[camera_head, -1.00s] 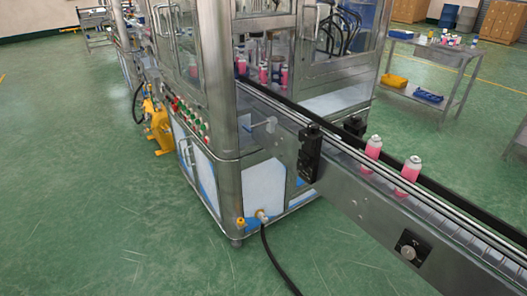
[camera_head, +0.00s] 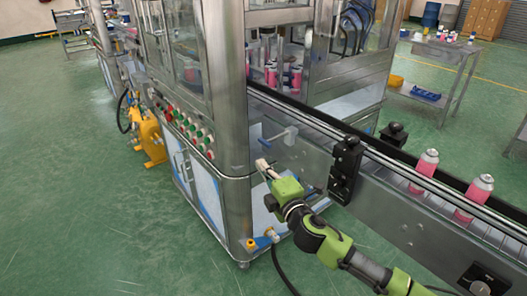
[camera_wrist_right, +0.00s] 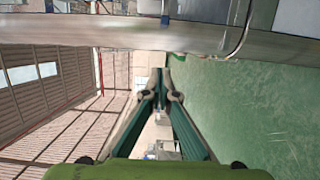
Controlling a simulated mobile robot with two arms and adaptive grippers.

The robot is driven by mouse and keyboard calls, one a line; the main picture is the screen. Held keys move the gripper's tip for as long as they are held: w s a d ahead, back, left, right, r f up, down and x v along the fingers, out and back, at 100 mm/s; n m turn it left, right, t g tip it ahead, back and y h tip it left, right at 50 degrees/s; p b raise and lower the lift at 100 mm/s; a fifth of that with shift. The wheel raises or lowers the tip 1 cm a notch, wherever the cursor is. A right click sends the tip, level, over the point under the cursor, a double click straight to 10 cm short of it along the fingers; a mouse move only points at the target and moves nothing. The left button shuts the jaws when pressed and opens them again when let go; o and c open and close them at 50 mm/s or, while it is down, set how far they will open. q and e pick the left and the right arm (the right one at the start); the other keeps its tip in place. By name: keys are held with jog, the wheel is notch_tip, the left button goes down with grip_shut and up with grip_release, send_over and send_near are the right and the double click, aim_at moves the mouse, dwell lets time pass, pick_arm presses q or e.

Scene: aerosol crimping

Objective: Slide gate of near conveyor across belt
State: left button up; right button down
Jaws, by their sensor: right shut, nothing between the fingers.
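The near conveyor (camera_head: 400,205) runs from the lower right into the machine in the head view. A small handle with a rod and a blue end (camera_head: 279,136) sticks out of the conveyor's side by the machine's corner post; it looks like the gate's handle, but the gate itself is not clear. My right gripper (camera_head: 262,166) is shut and empty, just below and left of that handle and apart from it. In the right wrist view the closed fingers (camera_wrist_right: 160,88) point toward a metal bar, with nothing between them. My left gripper is not in view.
Two pink cans (camera_head: 425,170) stand on the belt, and more pink cans (camera_head: 283,76) are inside the machine. A black bracket (camera_head: 345,170) juts from the conveyor's side near my right arm. The machine's corner post (camera_head: 224,90) is close by. Green floor (camera_head: 100,220) is clear at left.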

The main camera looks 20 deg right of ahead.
aim_at(277, 138)
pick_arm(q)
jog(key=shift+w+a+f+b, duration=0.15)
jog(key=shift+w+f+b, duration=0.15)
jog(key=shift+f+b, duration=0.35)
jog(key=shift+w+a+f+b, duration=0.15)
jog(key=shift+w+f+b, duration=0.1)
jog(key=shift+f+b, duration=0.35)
pick_arm(e)
jog(key=w+d, duration=0.3)
jog(key=w, duration=0.6)
jog(key=shift+f, duration=0.15)
jog(key=d, duration=0.2)
jog(key=w+d, duration=0.1)
jog(key=d, duration=0.1)
jog(key=w+d, duration=0.1)
jog(key=d, duration=0.1)
jog(key=shift+w+d, duration=0.1)
jog(key=shift+d, duration=0.05)
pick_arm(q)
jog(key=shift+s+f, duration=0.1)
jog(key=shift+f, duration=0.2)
pick_arm(e)
jog(key=shift+d, duration=0.1)
jog(key=shift+d, duration=0.1)
